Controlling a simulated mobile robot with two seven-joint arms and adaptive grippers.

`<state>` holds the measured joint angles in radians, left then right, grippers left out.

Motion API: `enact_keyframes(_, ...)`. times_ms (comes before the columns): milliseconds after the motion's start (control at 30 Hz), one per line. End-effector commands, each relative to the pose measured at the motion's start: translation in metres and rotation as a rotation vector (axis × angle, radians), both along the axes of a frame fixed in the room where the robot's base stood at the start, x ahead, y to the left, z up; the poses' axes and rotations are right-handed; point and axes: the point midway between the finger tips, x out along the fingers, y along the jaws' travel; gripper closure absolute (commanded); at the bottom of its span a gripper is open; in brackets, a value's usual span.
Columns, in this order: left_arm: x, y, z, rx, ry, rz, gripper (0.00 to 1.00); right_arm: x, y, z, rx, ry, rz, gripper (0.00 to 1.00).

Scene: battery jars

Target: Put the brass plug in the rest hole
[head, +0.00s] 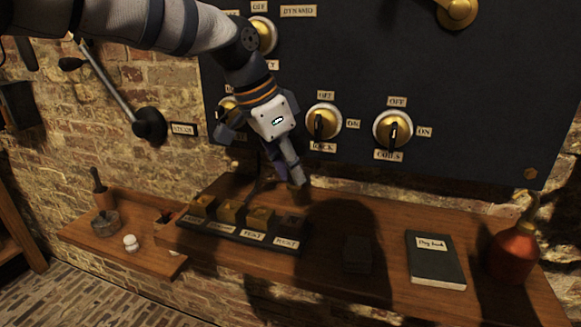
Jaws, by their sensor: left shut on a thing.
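My left gripper (292,172) comes down from the upper left and points at the shelf. It is shut on the brass plug, which is mostly hidden by the fingers; only a small brownish bit shows at the tips. The tips are above the right end of a dark strip (240,234) with a row of brass blocks (260,218) and small labels. The rightmost place (291,221) looks darker than the others. My right gripper is out of view.
A black panel (480,120) with brass rotary switches (393,129) stands behind the shelf (330,275). A dark log book (435,260) and a red oil can (513,252) are at the right. A lower left ledge holds small items.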

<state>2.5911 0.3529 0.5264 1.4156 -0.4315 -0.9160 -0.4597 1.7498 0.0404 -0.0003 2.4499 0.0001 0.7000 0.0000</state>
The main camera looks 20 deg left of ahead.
Motion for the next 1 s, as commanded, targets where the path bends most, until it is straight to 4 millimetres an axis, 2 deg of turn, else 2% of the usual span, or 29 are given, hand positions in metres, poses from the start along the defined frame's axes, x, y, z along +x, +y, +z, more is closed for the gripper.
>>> enact_keyframes(167, 0.004, 0.001, -0.007, 0.002, -0.002, -0.001, 1.00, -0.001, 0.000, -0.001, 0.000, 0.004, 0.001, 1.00)
enact_keyframes(600, 0.003, 0.001, -0.050, 0.002, -0.001, -0.001, 1.00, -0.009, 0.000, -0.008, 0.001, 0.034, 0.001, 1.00)
enact_keyframes(1000, 0.004, 0.001, -0.061, 0.002, -0.004, -0.002, 1.00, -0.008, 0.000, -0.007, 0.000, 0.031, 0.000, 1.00)
